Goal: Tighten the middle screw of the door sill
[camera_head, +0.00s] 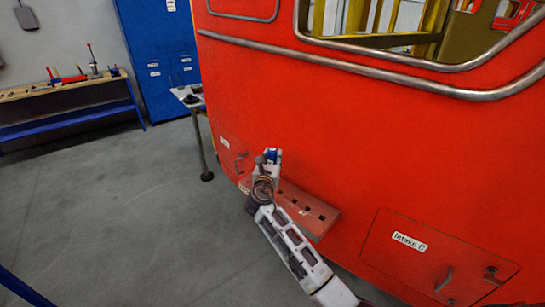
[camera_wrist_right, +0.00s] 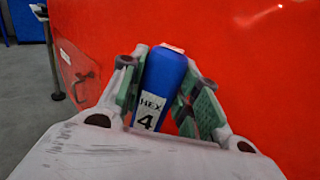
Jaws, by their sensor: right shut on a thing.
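My right gripper (camera_head: 268,165) reaches up from the bottom of the head view to the red train nosecone (camera_head: 400,160). It is shut on a blue tool handle labelled "HEX 4" (camera_wrist_right: 165,85); green-padded fingers flank the handle in the right wrist view. The blue top of the tool also shows in the head view (camera_head: 272,155). The door sill (camera_head: 310,208) is a dull red step with several dark slots, low on the nosecone. The gripper and forearm cover its left part. The middle screw and the tool's tip cannot be made out. My left gripper is out of view.
A hatch labelled "Intake" (camera_head: 440,258) lies right of the sill. A small handle (camera_head: 240,162) is on its left. A workbench (camera_head: 65,90) with tools, a blue cabinet (camera_head: 160,60) and a small stand (camera_head: 190,97) are behind. Grey floor at left is clear.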

